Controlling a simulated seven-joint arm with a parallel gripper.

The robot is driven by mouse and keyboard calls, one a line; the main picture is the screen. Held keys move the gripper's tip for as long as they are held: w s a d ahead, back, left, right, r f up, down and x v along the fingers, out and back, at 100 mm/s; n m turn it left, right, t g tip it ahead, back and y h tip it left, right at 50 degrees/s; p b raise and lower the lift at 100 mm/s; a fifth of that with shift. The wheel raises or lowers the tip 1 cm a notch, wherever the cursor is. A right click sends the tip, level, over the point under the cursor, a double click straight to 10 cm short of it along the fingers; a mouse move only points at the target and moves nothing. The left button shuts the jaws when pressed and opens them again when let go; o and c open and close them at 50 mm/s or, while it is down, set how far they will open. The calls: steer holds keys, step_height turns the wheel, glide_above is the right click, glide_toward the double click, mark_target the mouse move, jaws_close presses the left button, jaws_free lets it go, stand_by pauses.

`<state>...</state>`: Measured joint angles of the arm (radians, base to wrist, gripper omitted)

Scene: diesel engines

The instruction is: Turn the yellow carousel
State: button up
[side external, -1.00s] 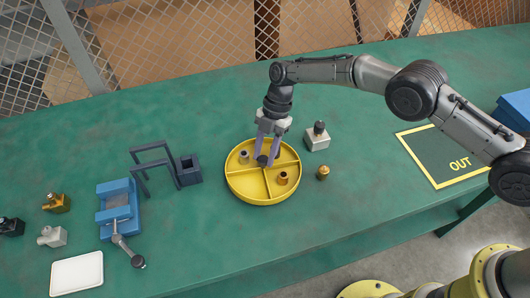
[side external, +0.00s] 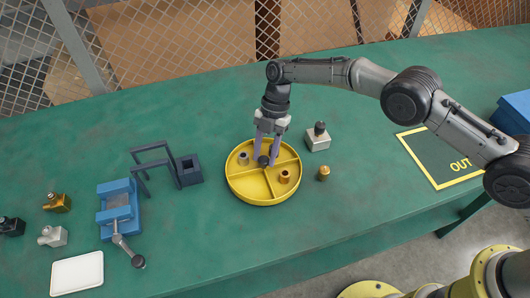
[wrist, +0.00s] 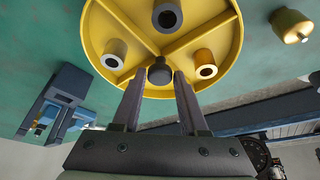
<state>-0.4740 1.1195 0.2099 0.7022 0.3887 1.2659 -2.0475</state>
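The yellow carousel (side external: 262,199) is a round, shallow tray on the green table, split by dividers into compartments. It also shows in the wrist view (wrist: 218,41). A dark knob (wrist: 160,72) stands at its centre. My gripper (side external: 266,157) points down over the carousel. A grey bushing (side external: 243,159) and a bronze bushing (side external: 284,177) stand in separate compartments.
A small brass part (side external: 323,173) and a pale block with a dark top (side external: 317,138) stand right of the carousel. A dark frame stand (side external: 187,170) and blue vise (side external: 119,210) are to the left. The OUT square (side external: 445,160) lies right, largely clear.

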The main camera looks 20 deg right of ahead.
steer(key=o, duration=0.3)
steer(key=v, duration=1.4)
steer(key=shift+s, duration=0.1)
